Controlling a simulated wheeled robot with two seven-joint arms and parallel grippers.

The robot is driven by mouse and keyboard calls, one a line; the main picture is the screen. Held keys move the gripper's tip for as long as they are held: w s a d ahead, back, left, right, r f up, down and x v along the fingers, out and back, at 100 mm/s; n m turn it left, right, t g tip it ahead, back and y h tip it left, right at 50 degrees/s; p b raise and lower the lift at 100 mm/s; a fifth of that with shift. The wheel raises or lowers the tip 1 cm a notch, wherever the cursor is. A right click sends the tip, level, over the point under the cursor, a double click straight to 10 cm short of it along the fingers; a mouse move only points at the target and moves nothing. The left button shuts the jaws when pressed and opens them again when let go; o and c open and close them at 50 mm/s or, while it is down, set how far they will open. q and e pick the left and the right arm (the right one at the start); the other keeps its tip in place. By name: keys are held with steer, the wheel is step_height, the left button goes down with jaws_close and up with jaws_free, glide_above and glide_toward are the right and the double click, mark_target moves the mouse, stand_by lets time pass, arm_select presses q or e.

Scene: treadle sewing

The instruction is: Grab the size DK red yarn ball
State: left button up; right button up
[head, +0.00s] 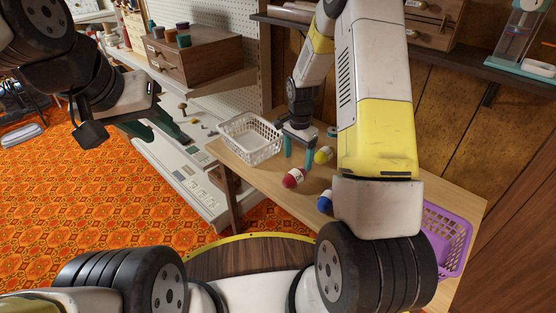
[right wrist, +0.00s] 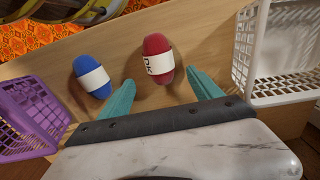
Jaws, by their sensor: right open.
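The red yarn ball (head: 293,177) lies on the wooden table, with a white band. In the right wrist view the red ball (right wrist: 157,47) shows "DK" on its band. My right gripper (head: 299,160) points down at the table, open and empty. In its wrist view the teal fingertips (right wrist: 160,80) are spread apart, with the red ball just beyond and between them.
A white basket (head: 235,139) stands left of my right gripper. A purple basket (head: 461,236) stands at the table's right end, partly hidden by my arm.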

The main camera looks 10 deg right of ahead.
mark_target(296, 171)
steer(key=f, duration=0.7)
steer(key=shift+s+a+f, duration=0.15)
steer(key=shift+a+f, duration=0.1)
steer(key=shift+a, duration=0.05)
steer(key=c, duration=1.4)
steer(key=shift+r, duration=0.15)
steer(key=shift+c, duration=0.2)
